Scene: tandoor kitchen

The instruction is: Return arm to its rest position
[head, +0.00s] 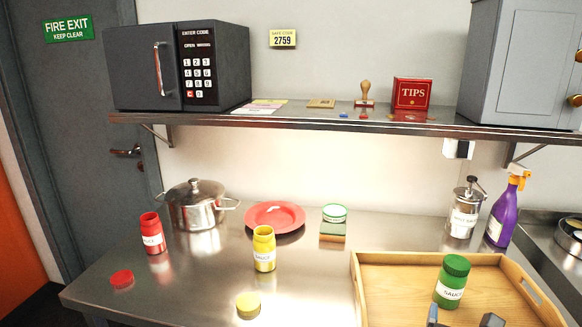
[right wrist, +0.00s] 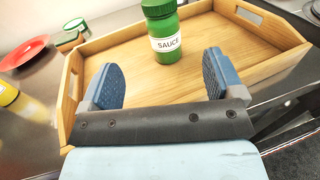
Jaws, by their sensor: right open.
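My right gripper (right wrist: 160,82) is open and empty in the right wrist view, its two blue-padded fingers spread apart. Its fingertips also show at the bottom edge of the head view (head: 462,318). A green sauce bottle (head: 452,281) with its lid on stands upright in the wooden tray (head: 400,258). In the right wrist view the bottle (right wrist: 162,32) is beyond the fingers, seen between them, and not gripped. My left gripper is not in view.
On the steel counter (head: 200,270) stand an open red bottle (head: 152,233), an open yellow bottle (head: 264,248), their loose lids, a pot (head: 194,206) and a red plate (head: 274,217). A purple spray bottle (head: 503,212) stands right. A shelf (head: 300,119) hangs above.

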